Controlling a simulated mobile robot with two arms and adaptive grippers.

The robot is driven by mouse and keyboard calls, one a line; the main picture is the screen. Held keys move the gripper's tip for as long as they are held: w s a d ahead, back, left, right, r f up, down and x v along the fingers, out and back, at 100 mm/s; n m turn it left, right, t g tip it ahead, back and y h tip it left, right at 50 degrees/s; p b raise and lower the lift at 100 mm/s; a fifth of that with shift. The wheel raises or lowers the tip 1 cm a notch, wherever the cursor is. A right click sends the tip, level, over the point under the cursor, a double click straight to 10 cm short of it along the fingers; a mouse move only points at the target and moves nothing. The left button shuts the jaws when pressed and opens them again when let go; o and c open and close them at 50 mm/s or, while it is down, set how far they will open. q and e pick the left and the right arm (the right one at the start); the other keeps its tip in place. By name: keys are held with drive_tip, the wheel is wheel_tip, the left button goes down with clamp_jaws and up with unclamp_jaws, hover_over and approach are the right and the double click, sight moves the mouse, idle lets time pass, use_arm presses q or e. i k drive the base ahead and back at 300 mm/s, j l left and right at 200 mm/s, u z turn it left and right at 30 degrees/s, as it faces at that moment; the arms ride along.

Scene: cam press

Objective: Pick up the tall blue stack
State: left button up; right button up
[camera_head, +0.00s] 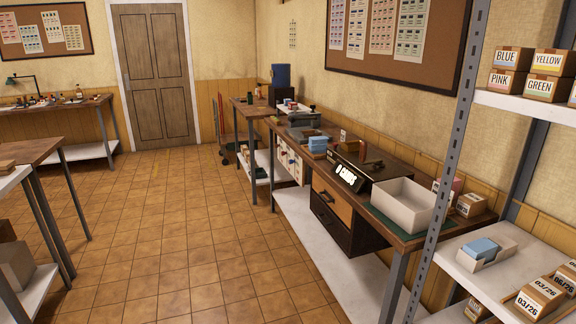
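Several blue things are in view, and I cannot tell for certain which one is the tall blue stack. A small stack of light blue pieces (318,143) sits on the long workbench (408,236), left of the dark machine. A tall dark blue block (281,75) stands on a dark base on the far bench by the wall. Light blue pieces (481,248) lie in a grey holder on the right shelf. Neither of my grippers is in view.
An open grey box (402,205) stands on a green mat near the workbench's front end. The metal shelf rack (448,160) at right holds labelled boxes. A side table (30,152) stands at left. The tiled floor (180,225) between them is clear. A red hand truck (222,130) stands farther back.

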sight(317, 145)
drive_tip(key=i+z, duration=0.1)
drive_tip(key=i, duration=0.45)
drive_tip(key=i+j, duration=0.1)
drive_tip(key=i, duration=0.5)
drive_tip(key=i+j+z, duration=0.15)
drive_tip(key=i, duration=0.4)
drive_tip(key=i+j+z, duration=0.1)
drive_tip(key=i, duration=0.45)
